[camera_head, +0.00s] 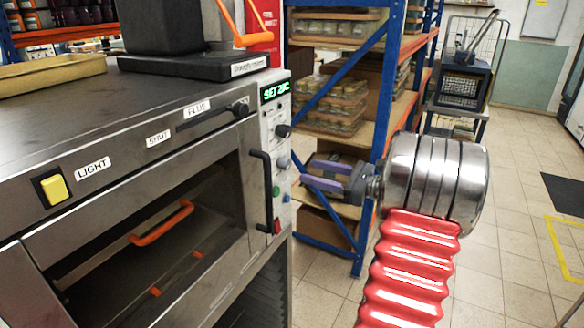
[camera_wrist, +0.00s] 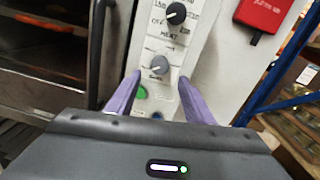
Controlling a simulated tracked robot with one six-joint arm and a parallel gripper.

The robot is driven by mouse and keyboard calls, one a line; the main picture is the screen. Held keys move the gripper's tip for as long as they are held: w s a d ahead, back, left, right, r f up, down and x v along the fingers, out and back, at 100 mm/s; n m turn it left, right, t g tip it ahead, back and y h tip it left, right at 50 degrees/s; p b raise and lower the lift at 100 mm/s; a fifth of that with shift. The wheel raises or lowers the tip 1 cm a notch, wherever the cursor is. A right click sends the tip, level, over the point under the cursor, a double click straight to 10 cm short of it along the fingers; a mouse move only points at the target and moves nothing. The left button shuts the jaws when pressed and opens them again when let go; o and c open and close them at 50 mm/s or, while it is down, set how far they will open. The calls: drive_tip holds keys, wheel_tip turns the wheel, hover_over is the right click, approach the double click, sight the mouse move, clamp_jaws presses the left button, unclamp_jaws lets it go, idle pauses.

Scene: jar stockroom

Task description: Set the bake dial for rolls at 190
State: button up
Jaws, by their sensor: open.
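The bake dial (camera_wrist: 159,65) is a grey round knob on the oven's pale control panel, with a small label under it that seems to read BAKE. In the head view the grey dial (camera_head: 284,162) sits below a black knob. Its scale marks are too blurred to read. My gripper (camera_wrist: 160,77) is open and empty, with its purple fingers to either side of the dial's lower part in the picture. In the head view my gripper (camera_head: 306,171) is just right of the panel, apart from it.
A black knob (camera_wrist: 176,13) labelled HEAT is above the dial. The oven door handle (camera_head: 262,190) stands left of the panel. A blue-framed shelf (camera_head: 386,80) stands to the right.

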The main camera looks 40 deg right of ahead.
sight(289, 166)
drive_tip(key=x, duration=0.7)
drive_tip(key=shift+w, duration=0.25)
drive_tip(key=shift+c, duration=0.2)
drive_tip(key=c, duration=0.9)
drive_tip(key=shift+a, duration=0.2)
drive_tip(key=shift+c, duration=0.5)
drive_tip(key=shift+d, duration=0.1)
